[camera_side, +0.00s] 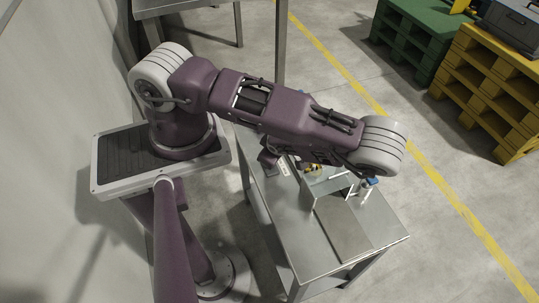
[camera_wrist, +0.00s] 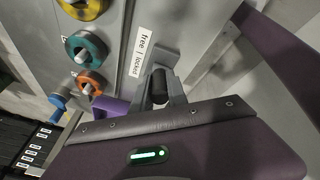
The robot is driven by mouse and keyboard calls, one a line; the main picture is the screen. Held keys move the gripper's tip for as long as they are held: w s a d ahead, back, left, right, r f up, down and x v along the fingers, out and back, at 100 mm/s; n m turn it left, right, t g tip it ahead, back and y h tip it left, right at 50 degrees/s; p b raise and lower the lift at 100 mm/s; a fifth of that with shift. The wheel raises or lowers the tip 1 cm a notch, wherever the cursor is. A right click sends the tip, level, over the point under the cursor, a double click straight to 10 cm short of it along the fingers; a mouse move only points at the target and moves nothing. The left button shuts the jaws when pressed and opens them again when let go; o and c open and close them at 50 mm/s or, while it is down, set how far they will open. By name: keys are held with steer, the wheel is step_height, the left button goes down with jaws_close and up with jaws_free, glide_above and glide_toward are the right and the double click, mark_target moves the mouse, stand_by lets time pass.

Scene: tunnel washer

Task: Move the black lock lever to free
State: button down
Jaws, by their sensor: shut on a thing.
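The black lock lever (camera_wrist: 159,86) is in the wrist view, between the two fingers of my gripper (camera_wrist: 160,88). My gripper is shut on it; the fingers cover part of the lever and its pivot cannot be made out. A white label (camera_wrist: 138,52) reading "free | locked" is beside the lever, on the grey panel. The lever is nearer to the word "locked" than to "free". In the side view the label (camera_side: 283,168) shows small beside my wrist, and my arm hides the lever.
Yellow (camera_wrist: 85,8), teal (camera_wrist: 85,48) and orange (camera_wrist: 90,82) rings stand close by on the panel. A blue handle (camera_wrist: 57,103) is at the lower left. The steel table (camera_side: 345,235) has bare room at its front. Pallets (camera_side: 490,85) stand far off.

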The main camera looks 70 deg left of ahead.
steer(key=shift+d+f+y, duration=0.2)
steer(key=shift+d+y, duration=0.2)
steer(key=shift+y, duration=0.7)
steer(key=c, duration=1.3)
jaws_free()
steer(key=shift+d, duration=0.1)
steer(key=v, duration=0.7)
